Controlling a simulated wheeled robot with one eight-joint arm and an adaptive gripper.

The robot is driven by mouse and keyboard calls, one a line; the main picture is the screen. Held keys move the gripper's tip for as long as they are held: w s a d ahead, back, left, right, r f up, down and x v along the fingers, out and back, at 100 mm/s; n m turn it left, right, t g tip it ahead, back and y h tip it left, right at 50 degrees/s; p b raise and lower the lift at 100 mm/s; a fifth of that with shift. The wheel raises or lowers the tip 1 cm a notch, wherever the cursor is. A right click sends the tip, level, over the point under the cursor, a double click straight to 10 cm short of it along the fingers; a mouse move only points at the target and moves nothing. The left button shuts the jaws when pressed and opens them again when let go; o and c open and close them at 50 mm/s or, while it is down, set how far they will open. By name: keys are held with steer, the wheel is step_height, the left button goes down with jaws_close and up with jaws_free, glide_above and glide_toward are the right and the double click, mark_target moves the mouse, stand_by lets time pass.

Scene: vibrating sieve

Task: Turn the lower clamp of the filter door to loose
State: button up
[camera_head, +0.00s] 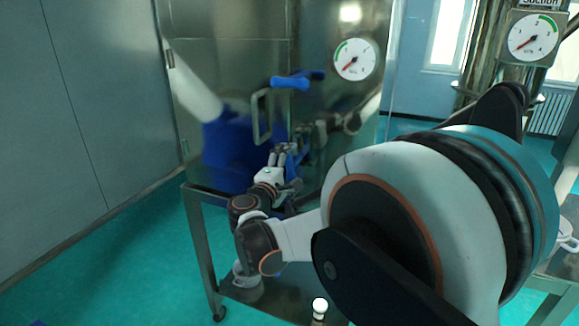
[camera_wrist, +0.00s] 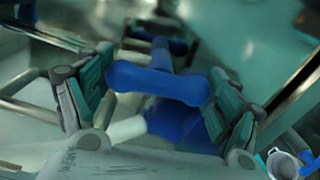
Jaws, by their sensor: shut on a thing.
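The filter door is a shiny metal panel (camera_head: 225,75) on a wheeled cabinet in the head view. Its lower clamp (camera_head: 292,149) is blue and mostly hidden behind my gripper (camera_head: 280,158). In the wrist view the clamp's rounded blue handle (camera_wrist: 157,83) lies across the space between the two green-padded fingers of my gripper (camera_wrist: 160,72). The fingers are closed on the handle, one on each side. The upper clamp (camera_head: 290,82), also blue, sticks out roughly level above.
A metal pull handle (camera_head: 262,117) stands on the door just left of my gripper. A round gauge (camera_head: 354,60) is at the upper right of the door. The cabinet's frame leg (camera_head: 201,250) stands below left. Open teal floor (camera_head: 120,270) lies at the left.

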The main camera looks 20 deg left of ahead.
steer(key=shift+m, duration=0.9)
steer(key=o, duration=1)
steer(key=shift+c, duration=0.2)
steer(key=s+a, duration=0.1)
steer(key=s, duration=1.1)
